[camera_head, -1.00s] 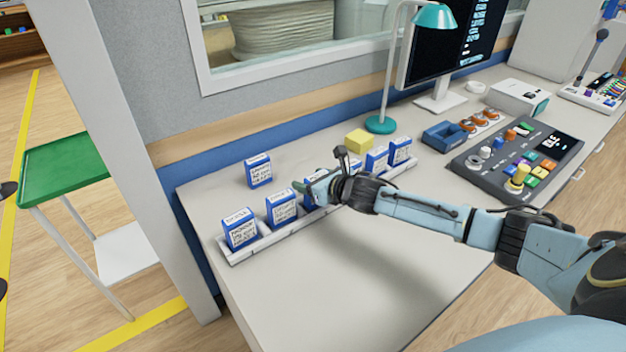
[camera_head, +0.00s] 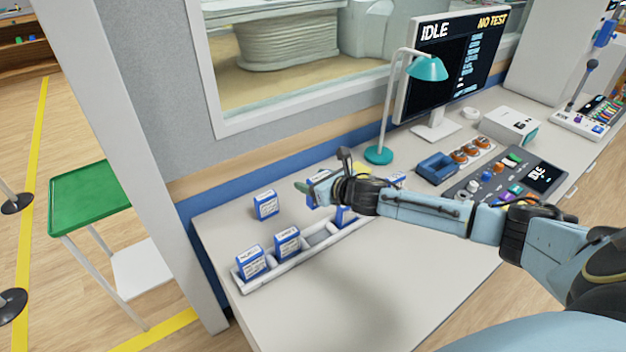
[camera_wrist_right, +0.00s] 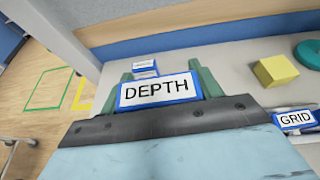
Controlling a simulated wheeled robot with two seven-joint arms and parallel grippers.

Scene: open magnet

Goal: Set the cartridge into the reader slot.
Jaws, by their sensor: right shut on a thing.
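My right gripper (camera_head: 308,190) is shut on a blue cartridge with a white label (camera_head: 321,175), held just above the rack. In the right wrist view the held cartridge (camera_wrist_right: 157,91) reads "DEPTH" and sits between the green fingertips (camera_wrist_right: 166,86). The white rack (camera_head: 262,281) holds several similar cartridges, two of them at its near end (camera_head: 252,262) (camera_head: 287,243), with an empty place beside them. A blue open holder (camera_head: 437,167) and a white box (camera_head: 510,126) stand farther right; I cannot tell which has the reader slot. My left gripper is not in view.
A lone cartridge (camera_head: 266,205) stands on the desk (camera_head: 222,228) behind the rack. A teal lamp (camera_head: 379,155), a monitor (camera_head: 450,75) reading "IDLE" and a button console (camera_head: 540,178) are to the right. A yellow block (camera_wrist_right: 276,71) lies near the lamp. The desk's front is clear.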

